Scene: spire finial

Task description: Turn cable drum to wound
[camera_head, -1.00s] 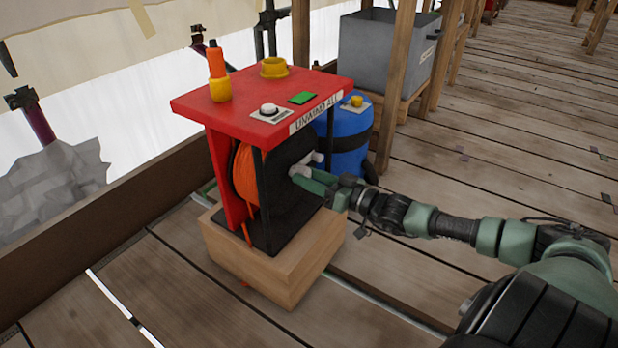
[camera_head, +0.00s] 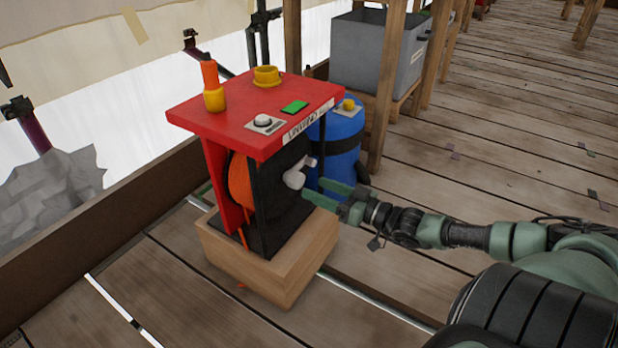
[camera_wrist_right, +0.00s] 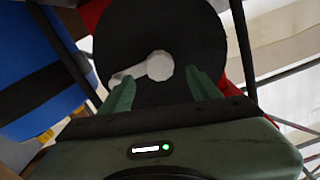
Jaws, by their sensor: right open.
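The cable drum (camera_head: 241,182), with orange cable and a black side disc, sits in a red-topped stand (camera_head: 250,112) on a wooden block. A pale crank handle (camera_head: 296,176) sticks out from the drum's black side. It also shows in the right wrist view (camera_wrist_right: 150,68), running left from a round knob across the black disc. My right gripper (camera_head: 312,190) is open and empty, its fingers pointing at the crank and just short of it. In the right wrist view my fingers (camera_wrist_right: 160,92) stand apart with the crank ahead of their tips. My left gripper is not in view.
A blue barrel (camera_head: 342,148) stands close behind the stand, near my right gripper. An orange and yellow bottle-like object (camera_head: 213,92) and a yellow ring (camera_head: 267,75) sit on the red top. A grey bin (camera_head: 375,60) stands behind.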

